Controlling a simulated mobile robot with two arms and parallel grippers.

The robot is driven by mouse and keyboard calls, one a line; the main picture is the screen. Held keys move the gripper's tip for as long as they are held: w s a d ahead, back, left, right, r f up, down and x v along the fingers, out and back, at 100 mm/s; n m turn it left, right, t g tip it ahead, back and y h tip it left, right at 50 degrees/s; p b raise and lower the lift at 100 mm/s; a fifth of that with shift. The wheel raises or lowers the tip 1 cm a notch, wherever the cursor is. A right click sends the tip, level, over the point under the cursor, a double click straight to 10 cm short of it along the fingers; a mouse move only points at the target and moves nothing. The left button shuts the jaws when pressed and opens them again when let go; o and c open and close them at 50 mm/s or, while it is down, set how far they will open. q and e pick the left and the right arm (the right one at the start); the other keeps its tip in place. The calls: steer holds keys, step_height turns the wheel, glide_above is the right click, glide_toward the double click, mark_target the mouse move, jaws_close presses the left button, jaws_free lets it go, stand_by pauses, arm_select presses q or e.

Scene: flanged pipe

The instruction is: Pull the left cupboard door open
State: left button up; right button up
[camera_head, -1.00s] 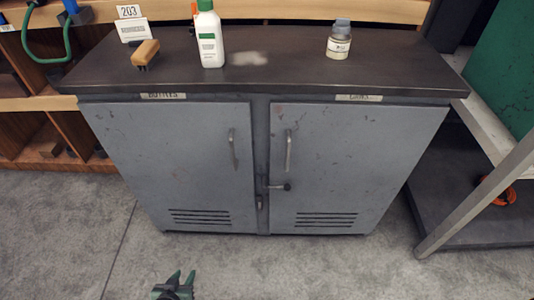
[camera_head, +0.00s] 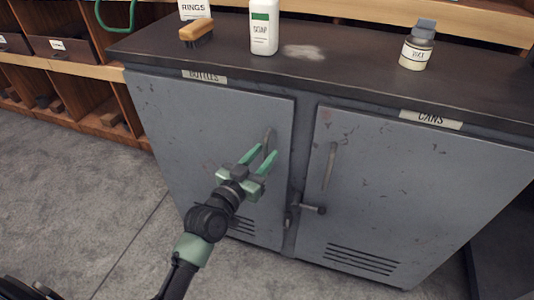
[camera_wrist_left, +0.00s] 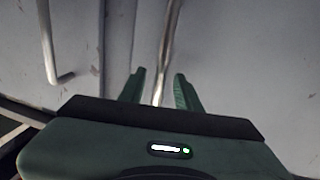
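The left cupboard door (camera_head: 190,125) is grey and stands shut under the label "BOTTLES". Its upright bar handle (camera_head: 268,137) is near the door's right edge, partly hidden by my gripper. My left gripper (camera_head: 267,152) is open, with its green fingertips at the handle. In the left wrist view, the bar handle (camera_wrist_left: 168,40) runs down between the two open fingers (camera_wrist_left: 160,88), with a gap on each side. I cannot tell how deep the bar sits between them. My right gripper is not in view.
The right door (camera_head: 400,180) is shut, with its own bar handle (camera_head: 330,165) and a latch lever (camera_head: 312,209) near the middle. A brush (camera_head: 196,33), a soap bottle (camera_head: 264,28) and a jar (camera_head: 418,47) stand on the worktop (camera_head: 340,75). Floor (camera_head: 85,190) is clear at front left.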

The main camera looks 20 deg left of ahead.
arm_select(q)
steer(key=shift+w+d, duration=0.15)
steer(key=shift+w, duration=0.5)
jaws_close()
stand_by(1.0)
